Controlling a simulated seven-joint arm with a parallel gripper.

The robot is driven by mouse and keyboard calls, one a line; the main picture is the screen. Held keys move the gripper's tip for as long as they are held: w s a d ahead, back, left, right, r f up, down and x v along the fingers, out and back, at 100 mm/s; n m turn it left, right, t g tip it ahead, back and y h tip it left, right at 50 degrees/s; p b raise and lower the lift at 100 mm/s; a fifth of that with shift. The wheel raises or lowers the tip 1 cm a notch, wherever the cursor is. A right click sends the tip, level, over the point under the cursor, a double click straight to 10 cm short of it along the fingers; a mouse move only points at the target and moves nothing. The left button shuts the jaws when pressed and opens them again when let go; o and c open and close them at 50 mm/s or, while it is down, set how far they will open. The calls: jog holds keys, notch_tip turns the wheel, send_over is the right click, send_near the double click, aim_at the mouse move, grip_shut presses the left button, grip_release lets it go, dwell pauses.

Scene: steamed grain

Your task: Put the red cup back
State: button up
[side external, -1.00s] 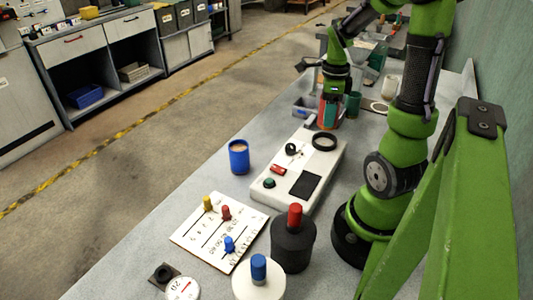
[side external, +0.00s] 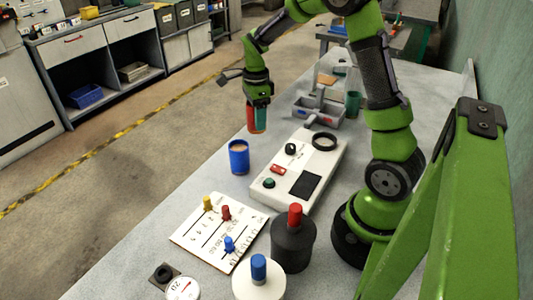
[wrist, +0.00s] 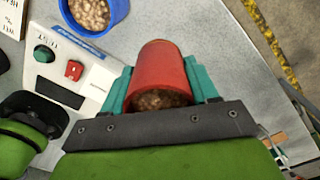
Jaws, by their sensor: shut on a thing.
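The red cup (side external: 250,118) is held between the teal fingers of my gripper (side external: 257,116), near the table's left edge and behind the blue cup. In the wrist view the red cup (wrist: 160,75) sits between both teal fingers (wrist: 160,88), with brown grain visible inside it. The blue cup (side external: 239,157) stands on the table in front of my gripper, and its grain shows in the wrist view (wrist: 90,14). I cannot tell whether the red cup's base touches the table.
A white device (side external: 300,170) with a black ring, a red switch and a green button lies right of the blue cup. A green cup (side external: 352,104) and a grey tray (side external: 318,112) stand farther back. A peg board (side external: 215,232) and black canister (side external: 293,243) are nearer.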

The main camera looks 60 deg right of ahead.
notch_tip(320, 180, down, 8)
jog(key=shift+r, duration=0.1)
jog(key=shift+s, duration=0.1)
dwell(0.3)
jog(key=o, duration=1.2)
jog(key=shift+f, duration=0.2)
